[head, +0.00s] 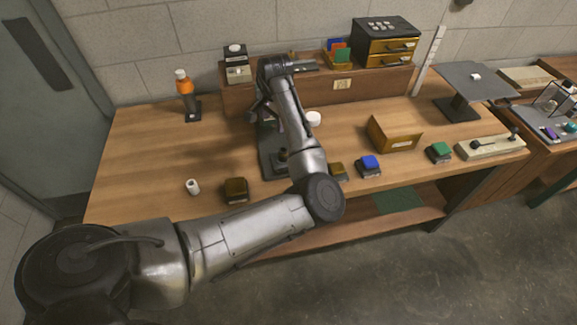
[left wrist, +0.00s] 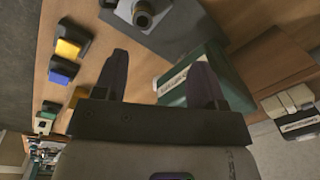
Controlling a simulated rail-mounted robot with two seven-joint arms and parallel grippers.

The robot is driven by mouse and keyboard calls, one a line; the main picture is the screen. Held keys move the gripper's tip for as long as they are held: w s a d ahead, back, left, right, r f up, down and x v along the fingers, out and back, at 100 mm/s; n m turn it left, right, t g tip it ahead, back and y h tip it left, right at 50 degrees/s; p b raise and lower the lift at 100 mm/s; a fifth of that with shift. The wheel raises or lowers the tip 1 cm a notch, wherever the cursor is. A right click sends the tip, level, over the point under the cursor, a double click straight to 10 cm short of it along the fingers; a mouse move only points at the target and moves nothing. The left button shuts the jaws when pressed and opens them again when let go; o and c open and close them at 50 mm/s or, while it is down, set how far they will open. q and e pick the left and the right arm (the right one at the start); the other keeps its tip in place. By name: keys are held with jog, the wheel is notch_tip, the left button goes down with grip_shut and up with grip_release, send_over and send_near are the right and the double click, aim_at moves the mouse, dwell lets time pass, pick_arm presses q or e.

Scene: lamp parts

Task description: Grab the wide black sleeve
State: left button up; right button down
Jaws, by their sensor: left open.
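A dark round piece that looks like the wide black sleeve (head: 281,156) stands on a dark grey plate (head: 271,174) on the bench, partly hidden by my left forearm. My right gripper is not in view.
A green block with a white label (left wrist: 176,79) lies close by the right-hand finger. A white cylinder (head: 193,187) and small boxes with brown, blue (head: 369,162) and green tops line the front edge.

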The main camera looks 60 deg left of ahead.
aim_at(283, 149)
pick_arm(q)
jog(key=shift+m+h, duration=0.3)
jog(key=shift+h, duration=0.1)
jog(key=f+b, duration=0.1)
jog(key=f, duration=0.2)
jog(key=w+f+b, duration=0.1)
jog(key=f, duration=0.2)
jog(key=d+f, duration=0.1)
jog(key=f, duration=0.2)
jog(key=shift+w+d+f+b, duration=0.1)
jog(key=shift+w+b, duration=0.15)
jog(key=shift+b, duration=0.15)
jog(key=shift+w+f+b, duration=0.15)
jog(key=shift+f+b, duration=0.8)
jog(key=shift+f, duration=1.7)
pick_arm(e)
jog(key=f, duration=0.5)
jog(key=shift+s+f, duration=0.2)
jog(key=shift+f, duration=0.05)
pick_arm(q)
jog(key=shift+c, duration=0.3)
jog(key=shift+r, duration=0.1)
jog(key=c, duration=1)
